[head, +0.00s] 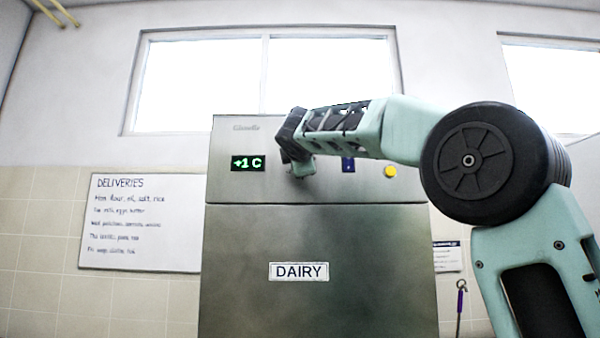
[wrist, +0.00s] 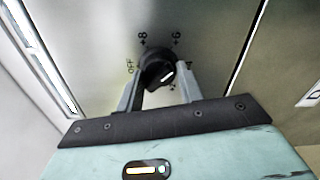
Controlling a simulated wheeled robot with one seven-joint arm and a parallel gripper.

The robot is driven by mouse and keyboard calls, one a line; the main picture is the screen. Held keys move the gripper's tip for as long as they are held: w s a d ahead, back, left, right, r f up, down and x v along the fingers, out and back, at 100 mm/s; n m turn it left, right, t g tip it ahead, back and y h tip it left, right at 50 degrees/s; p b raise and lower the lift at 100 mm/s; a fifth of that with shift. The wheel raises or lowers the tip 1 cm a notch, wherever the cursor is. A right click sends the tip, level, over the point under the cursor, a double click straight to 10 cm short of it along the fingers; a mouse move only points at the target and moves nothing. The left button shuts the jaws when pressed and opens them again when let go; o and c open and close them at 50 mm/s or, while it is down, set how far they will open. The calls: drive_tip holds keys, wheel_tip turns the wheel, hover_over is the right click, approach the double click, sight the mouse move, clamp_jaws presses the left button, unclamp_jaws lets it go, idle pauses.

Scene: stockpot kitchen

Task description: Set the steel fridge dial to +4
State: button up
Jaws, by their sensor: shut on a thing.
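The steel fridge (head: 312,250) stands in the middle of the head view, with a DAIRY label on its door. A white pointer line sits on the dial's lower right part. My gripper (wrist: 160,76) is shut on the dial, one finger at each side. In the head view my gripper (head: 297,160) hides the dial.
A DELIVERIES whiteboard (head: 140,222) hangs on the wall at left. A purple-handled tool (head: 461,290) hangs at right.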

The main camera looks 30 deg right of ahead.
drive_tip(key=m+b, duration=0.2)
drive_tip(key=m, duration=0.2)
drive_tip(key=shift+f+m+b, duration=0.1)
drive_tip(key=shift+m+b, duration=1)
drive_tip(key=shift+m, duration=1.1)
drive_tip(key=o, duration=1)
drive_tip(key=shift+d, duration=0.1)
drive_tip(key=shift+r, duration=0.2)
drive_tip(key=b+v, duration=0.6)
drive_tip(key=v, duration=1.1)
drive_tip(key=shift+s+a, duration=0.15)
drive_tip(key=shift+a, duration=0.1)
